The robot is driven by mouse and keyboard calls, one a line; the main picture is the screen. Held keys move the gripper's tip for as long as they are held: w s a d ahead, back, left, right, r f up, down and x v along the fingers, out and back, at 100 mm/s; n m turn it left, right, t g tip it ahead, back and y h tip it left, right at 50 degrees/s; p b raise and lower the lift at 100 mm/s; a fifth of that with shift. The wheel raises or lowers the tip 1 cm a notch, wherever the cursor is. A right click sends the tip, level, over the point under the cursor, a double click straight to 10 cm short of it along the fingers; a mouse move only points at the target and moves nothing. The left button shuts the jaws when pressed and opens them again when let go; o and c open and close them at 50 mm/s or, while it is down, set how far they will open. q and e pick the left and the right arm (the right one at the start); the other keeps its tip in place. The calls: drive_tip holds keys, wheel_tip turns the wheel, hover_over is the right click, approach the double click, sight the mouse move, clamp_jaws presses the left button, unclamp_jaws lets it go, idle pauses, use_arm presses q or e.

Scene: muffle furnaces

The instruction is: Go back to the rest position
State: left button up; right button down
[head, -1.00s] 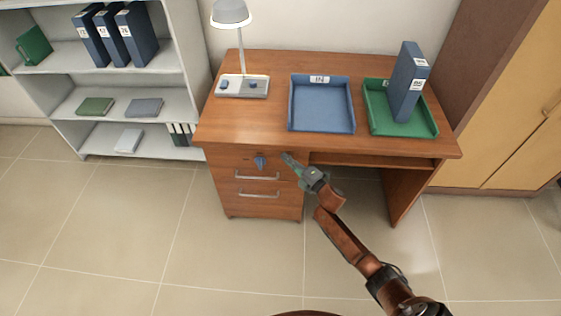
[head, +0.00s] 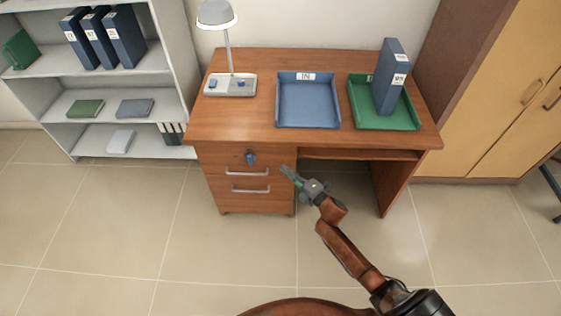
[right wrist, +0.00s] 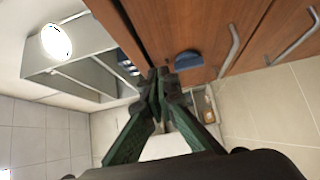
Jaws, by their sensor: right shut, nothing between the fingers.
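My right gripper (head: 287,172) is shut and empty in front of the desk's drawer unit, to the right of the upper drawer's handle in the head view. In the right wrist view its green fingers (right wrist: 158,85) meet at the tips. The wooden desk (head: 240,125) has two drawers with metal handles, both closed. A blue key or tag (head: 250,159) is at the front of the upper drawer; a blue piece (right wrist: 188,60) also shows there in the right wrist view. The gripper is apart from it. My left gripper is not in view.
On the desk stand a lamp (head: 217,16), a blue tray (head: 307,122) and a green tray (head: 385,122) with a blue binder (head: 390,75) upright in it. A grey shelf (head: 60,100) is at left, a wooden cabinet (head: 500,90) at right. The floor in front is clear.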

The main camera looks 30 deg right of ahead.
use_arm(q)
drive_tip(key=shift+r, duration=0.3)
use_arm(e)
drive_tip(key=shift+v, duration=1.75)
drive_tip(key=s+d+f+m+g+h+p, duration=0.2)
drive_tip(key=s+f+m+g+h+p, duration=0.3)
drive_tip(key=s+f, duration=0.95)
drive_tip(key=s+d+f+m+g, duration=0.3)
drive_tip(key=s+f+m, duration=0.6)
drive_tip(key=f, duration=0.9)
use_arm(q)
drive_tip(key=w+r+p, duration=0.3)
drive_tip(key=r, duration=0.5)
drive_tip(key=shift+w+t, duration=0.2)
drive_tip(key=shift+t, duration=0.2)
use_arm(e)
drive_tip(key=s+a+f+m+g, duration=0.2)
drive_tip(key=s+f+g, duration=0.1)
drive_tip(key=s, duration=1.1)
drive_tip(key=s+a+f+m+g, duration=0.1)
drive_tip(key=s+f, duration=0.4)
drive_tip(key=s, duration=0.9)
drive_tip(key=s+a+f+m+g, duration=0.2)
drive_tip(key=s+f+g, duration=0.3)
drive_tip(key=s, duration=1)
drive_tip(key=shift+a+m, duration=0.3)
drive_tip(key=shift+a, duration=0.4)
